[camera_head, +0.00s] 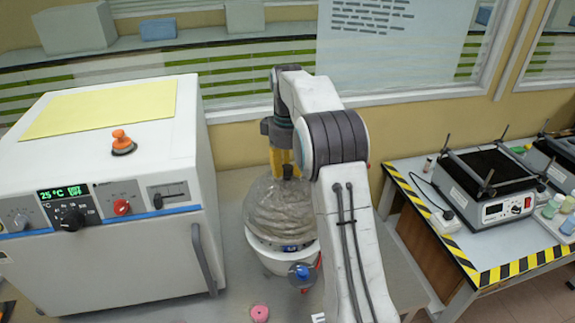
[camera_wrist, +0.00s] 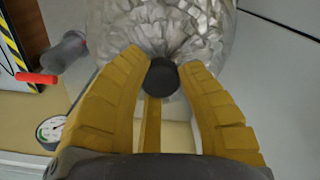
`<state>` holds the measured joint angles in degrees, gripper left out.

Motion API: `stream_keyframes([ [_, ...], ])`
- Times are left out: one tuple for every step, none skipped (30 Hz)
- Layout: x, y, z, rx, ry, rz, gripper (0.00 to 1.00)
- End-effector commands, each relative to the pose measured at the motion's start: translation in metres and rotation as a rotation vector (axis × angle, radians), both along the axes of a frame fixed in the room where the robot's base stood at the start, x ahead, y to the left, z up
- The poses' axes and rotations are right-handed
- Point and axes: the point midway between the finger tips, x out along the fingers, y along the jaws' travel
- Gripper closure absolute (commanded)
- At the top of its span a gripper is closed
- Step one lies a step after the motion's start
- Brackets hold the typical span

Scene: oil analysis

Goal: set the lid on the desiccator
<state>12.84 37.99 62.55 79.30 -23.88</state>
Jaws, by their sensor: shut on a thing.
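The desiccator lid (camera_head: 279,208) is a grey, glassy dome with a faceted look. It also fills the top of the wrist view (camera_wrist: 165,22). Its dark round knob (camera_wrist: 163,77) is between the yellow fingers of my gripper (camera_head: 285,163), which are shut on it. The desiccator base (camera_head: 268,258) is a white bowl directly under the lid. The lid covers the bowl's opening from the head view; I cannot tell whether its rim is fully seated. My arm hides the right side of both.
A white oven (camera_head: 110,230) stands close on the left. A blue knob (camera_head: 302,272) is at the bowl's front, and a pink object (camera_head: 260,313) lies nearer. A hotplate (camera_head: 490,182) is on the striped table at right. The wrist view shows a gauge (camera_wrist: 50,130) and a red-handled fitting (camera_wrist: 37,78).

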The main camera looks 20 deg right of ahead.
Motion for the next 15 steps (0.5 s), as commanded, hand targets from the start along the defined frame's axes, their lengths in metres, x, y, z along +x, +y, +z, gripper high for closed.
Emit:
stream_keyframes([
  [0.0,0.0,-0.003,-0.001,-0.002,0.0,1.0],
  [0.0,0.0,-0.006,0.0,-0.001,0.0,1.0],
  [0.0,0.0,-0.009,0.0,-0.001,0.0,1.0],
  [0.0,0.0,-0.012,-0.001,-0.001,0.0,1.0],
  [0.0,0.0,-0.014,-0.001,-0.001,0.0,1.0],
  [0.0,0.0,-0.018,0.0,-0.001,0.0,1.0],
  [0.0,0.0,-0.021,-0.001,-0.002,0.0,1.0],
  [0.0,0.0,-0.023,-0.001,-0.002,0.0,1.0],
  [0.0,0.0,-0.026,-0.001,-0.001,0.0,1.0],
  [0.0,0.0,-0.029,-0.001,-0.002,0.0,1.0],
  [0.0,0.0,-0.031,-0.001,-0.002,0.0,1.0],
  [0.0,0.0,-0.034,-0.001,-0.002,0.0,1.0],
  [0.0,0.0,-0.036,-0.001,-0.002,0.0,1.0],
  [0.0,0.0,-0.038,-0.001,-0.002,0.0,1.0],
  [0.0,0.0,-0.041,-0.001,-0.002,0.0,1.0],
])
